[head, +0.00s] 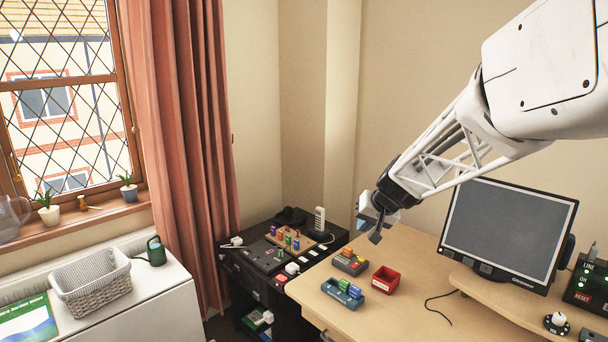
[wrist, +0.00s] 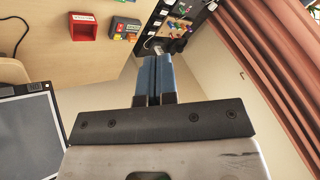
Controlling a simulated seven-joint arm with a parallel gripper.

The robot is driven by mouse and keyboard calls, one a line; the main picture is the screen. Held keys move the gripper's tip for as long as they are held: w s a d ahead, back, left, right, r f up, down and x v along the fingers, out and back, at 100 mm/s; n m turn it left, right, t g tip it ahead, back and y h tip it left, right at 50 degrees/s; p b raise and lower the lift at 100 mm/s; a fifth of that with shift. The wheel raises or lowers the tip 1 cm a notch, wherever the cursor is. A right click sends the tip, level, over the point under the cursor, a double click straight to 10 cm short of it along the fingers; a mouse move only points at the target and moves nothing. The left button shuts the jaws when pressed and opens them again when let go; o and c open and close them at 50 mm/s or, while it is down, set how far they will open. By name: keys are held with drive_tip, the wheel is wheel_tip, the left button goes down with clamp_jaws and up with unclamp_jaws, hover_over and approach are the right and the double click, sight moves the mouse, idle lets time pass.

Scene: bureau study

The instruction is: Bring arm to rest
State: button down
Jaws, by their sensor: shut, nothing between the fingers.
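My gripper (head: 376,222) hangs at the end of my white arm, above the back left part of the wooden desk (head: 410,315) and apart from it in the head view. In the wrist view my gripper (wrist: 153,62) has its two blue-grey fingers side by side, shut with nothing between them. The arm reaches in from the upper right and slopes down to the left.
A red box (head: 385,280), a blue tray with coloured blocks (head: 342,293) and a grey block holder (head: 350,262) stand on the desk below my gripper. A monitor (head: 508,233) stands right. A black cabinet (head: 250,262) with a peg board stands left.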

drive_tip(key=s+d+g+h, duration=0.2)
drive_tip(key=s+h, duration=0.2)
drive_tip(key=s, duration=3.5)
drive_tip(key=shift+s+d+n+g, duration=0.3)
drive_tip(key=shift+s+d+n, duration=0.05)
drive_tip(key=shift+d+n, duration=0.05)
